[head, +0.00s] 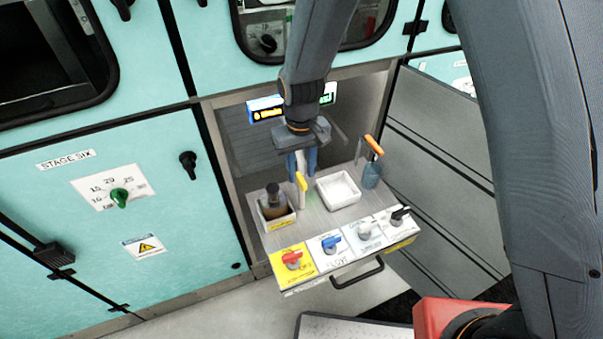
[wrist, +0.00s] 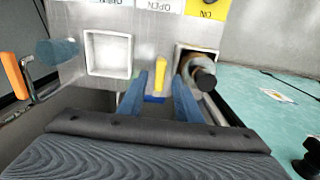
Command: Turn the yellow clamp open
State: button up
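The yellow clamp (head: 302,182) stands on the pulled-out drawer panel, between a dark bottle and a white tray. Its yellow handle also shows in the wrist view (wrist: 161,73), with a small blue part at its near end. My gripper (head: 302,163) has two blue fingers pointing down, just behind the yellow handle in the head view. In the wrist view my gripper (wrist: 163,82) is open, one finger on each side of the handle in the picture. I see no clear contact; the depth gap is hard to tell.
A brown bottle (head: 274,199) stands in a holder left of the clamp. A white square tray (head: 338,189) and an orange-handled clamp (head: 374,145) are to the right. Several knobs, including a red one (head: 292,258), line the front edge above a black drawer handle (head: 357,273).

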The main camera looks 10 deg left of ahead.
jog(key=shift+r+b, duration=0.7)
jog(key=shift+r, duration=2.45)
